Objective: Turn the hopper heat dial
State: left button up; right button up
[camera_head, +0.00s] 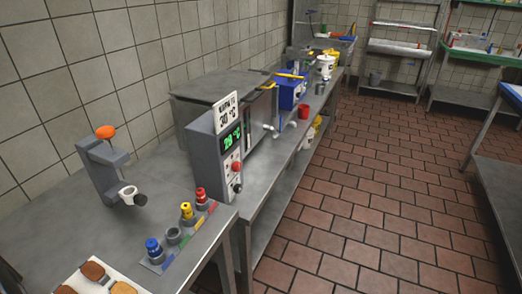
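A grey control box (203,157) stands on the steel counter at the middle. Its front has a green digital display (232,138) that seems to read 20 °C. Below are a red knob (236,167) and a dark knob (238,188); I cannot tell which is the hopper heat dial, and their markings are too small to read. A white sign (227,112) on top seems to say warm to 30 °C. A steel hopper unit (215,93) stands behind the box. Neither of my grippers is in view.
A grey stand with an orange knob (105,132) is at the left. A rack with red, yellow and blue-topped bottles (187,211) lines the counter's front edge. A white tray of bread pieces (105,280) is at the bottom left. The tiled floor (370,210) at the right is clear.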

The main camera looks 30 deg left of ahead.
aim_at(237, 165)
jog(key=i+u, duration=0.25)
jog(key=i, duration=0.2)
jog(key=i+l+u, duration=0.25)
jog(key=i, duration=0.25)
jog(key=i+l+u, duration=0.3)
jog(key=i, duration=0.15)
